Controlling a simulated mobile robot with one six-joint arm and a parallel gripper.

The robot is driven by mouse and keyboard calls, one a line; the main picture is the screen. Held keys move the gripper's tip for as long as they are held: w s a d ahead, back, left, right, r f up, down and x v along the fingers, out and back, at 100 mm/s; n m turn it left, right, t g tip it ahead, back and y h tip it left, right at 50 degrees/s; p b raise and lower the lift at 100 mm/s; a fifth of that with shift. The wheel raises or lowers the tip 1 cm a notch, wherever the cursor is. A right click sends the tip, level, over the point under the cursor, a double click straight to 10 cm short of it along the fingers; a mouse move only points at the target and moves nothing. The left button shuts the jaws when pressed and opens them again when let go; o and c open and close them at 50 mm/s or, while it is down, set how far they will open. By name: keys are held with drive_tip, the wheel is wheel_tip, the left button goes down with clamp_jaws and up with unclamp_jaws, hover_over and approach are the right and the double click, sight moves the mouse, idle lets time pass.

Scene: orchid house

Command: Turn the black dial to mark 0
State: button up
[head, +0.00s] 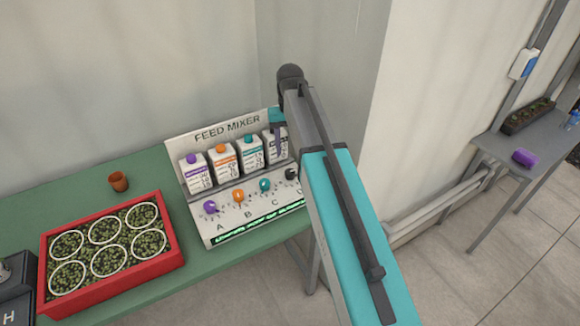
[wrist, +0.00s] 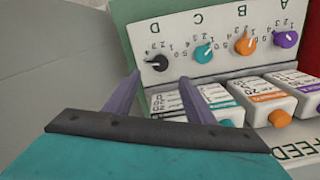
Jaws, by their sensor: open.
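I see no contact with the dial. In the head view my arm hides most of the gripper.
Purple (head: 210,207), orange (head: 238,197) and teal (head: 265,185) dials sit left of the black one. Several cartons, including an orange-capped one (head: 222,162), stand behind them. A red tray of pots (head: 175,262) and a brown pot (head: 118,182) are on the green table (head: 215,278).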

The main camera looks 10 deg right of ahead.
sight(290, 171)
drive_tip(key=shift+f+p, duration=1.4)
drive_tip(key=shift+f, duration=3.5)
drive_tip(key=c, duration=1.1)
